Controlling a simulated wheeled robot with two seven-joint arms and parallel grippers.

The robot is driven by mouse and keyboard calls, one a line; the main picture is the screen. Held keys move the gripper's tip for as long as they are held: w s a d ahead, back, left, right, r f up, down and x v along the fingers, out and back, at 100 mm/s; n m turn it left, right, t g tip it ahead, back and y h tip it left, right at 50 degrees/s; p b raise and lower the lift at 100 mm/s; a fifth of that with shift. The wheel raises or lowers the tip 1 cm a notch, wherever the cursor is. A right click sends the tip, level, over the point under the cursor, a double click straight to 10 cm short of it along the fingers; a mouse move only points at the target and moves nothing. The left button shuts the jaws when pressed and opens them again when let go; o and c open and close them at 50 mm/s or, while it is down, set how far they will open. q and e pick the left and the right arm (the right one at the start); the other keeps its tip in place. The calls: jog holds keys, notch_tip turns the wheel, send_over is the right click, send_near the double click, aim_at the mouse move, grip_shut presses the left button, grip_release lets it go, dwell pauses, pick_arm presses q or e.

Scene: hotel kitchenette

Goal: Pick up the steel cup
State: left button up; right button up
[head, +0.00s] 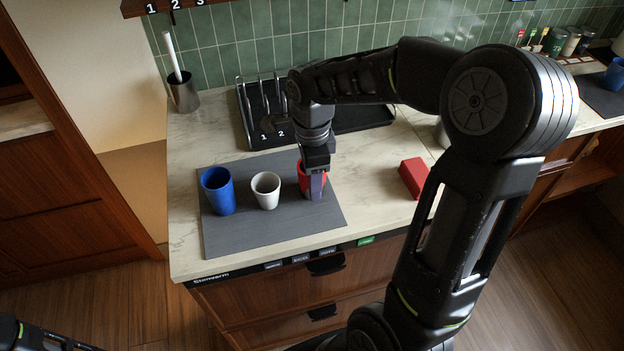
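On the dark grey mat (240,238) stand a blue cup (218,192), a white cup (265,191) and a red cup (303,176), all upright. None of these three looks like steel. A steel-coloured object (441,134) shows partly behind my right arm; most of it is hidden, so I cannot tell if it is a cup. My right gripper (316,188) points down at the red cup and covers part of it; I cannot tell whether its fingers are closed on it. Part of my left arm shows at the bottom left corner; its gripper is not clearly visible.
A metal holder (184,95) with a white stick stands at the back left. A black rack (250,118) with numbered slots lies behind the mat. A red block (413,177) lies right of the mat. Jars (555,42) stand far right. The counter's front strip is clear.

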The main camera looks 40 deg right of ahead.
jog(key=shift+c, duration=1.3)
notch_tip(320, 180, up, 10)
jog(key=b, duration=0.1)
